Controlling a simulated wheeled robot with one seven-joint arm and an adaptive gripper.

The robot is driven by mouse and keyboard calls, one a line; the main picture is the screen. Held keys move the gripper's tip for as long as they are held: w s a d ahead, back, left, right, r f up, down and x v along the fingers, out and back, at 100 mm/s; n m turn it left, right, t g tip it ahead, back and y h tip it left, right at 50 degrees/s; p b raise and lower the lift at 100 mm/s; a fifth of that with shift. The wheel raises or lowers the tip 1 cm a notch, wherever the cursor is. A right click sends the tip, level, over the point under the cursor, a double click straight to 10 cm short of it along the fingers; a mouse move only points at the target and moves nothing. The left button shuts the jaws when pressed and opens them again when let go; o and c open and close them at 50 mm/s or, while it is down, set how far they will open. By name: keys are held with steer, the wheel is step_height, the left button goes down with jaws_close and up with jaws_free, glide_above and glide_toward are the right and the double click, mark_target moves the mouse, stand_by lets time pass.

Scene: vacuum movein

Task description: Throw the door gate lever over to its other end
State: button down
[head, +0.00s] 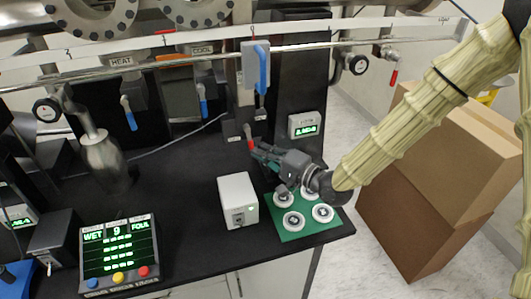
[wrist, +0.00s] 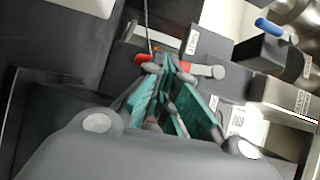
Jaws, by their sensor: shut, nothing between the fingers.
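My gripper (head: 259,148) is shut and empty, with its teal-padded fingers pointing left toward a small red-handled lever (head: 249,138) on a dark box at the back of the bench. In the wrist view the closed fingertips (wrist: 172,72) are right at this lever. Its red end (wrist: 144,60) shows just left of the tips, and a pale rounded bar end (wrist: 214,72) shows to their right. The fingers hide the middle, so I cannot tell whether they touch it.
A white box (head: 238,200) and a green mat (head: 306,226) with several white discs lie below my gripper. A blue-handled lever (head: 262,70) hangs above. A small green-lit display (head: 304,125) stands to the right. Cardboard boxes (head: 415,205) stand on the floor at right.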

steer(key=shift+s+a+f+m+t+y+b, duration=0.15)
steer(key=shift+a+m+t+y+b, duration=0.15)
steer(key=shift+m+b, duration=0.25)
steer(key=shift+s+a+f+m+t+y+b, duration=0.1)
steer(key=shift+a+f+m+t+b, duration=0.1)
steer(key=shift+a+m+b, duration=0.3)
steer(key=shift+r, duration=0.2)
steer(key=shift+d, duration=0.1)
stand_by(0.4)
